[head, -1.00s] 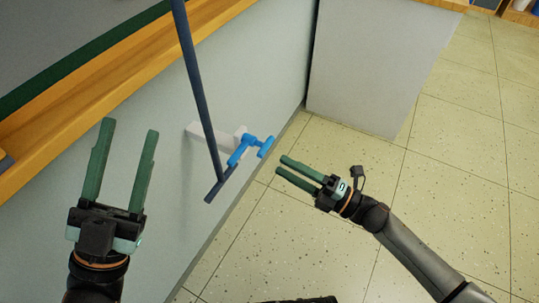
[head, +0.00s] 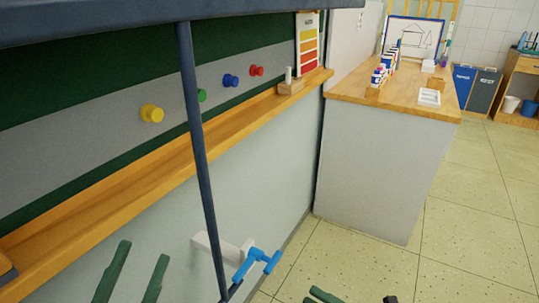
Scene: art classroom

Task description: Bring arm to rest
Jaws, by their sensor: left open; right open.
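My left gripper (head: 143,251) is at the lower left in the head view. Its two green fingers point up, spread apart with nothing between them. The arm behind it is below the frame. My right gripper (head: 314,297) only just shows at the bottom edge, with its green fingertips visible. It is open over the floor, and no object shows at the tips. The rest of the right arm is almost wholly out of frame.
A wooden ledge (head: 150,180) runs under the board with colored magnets.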

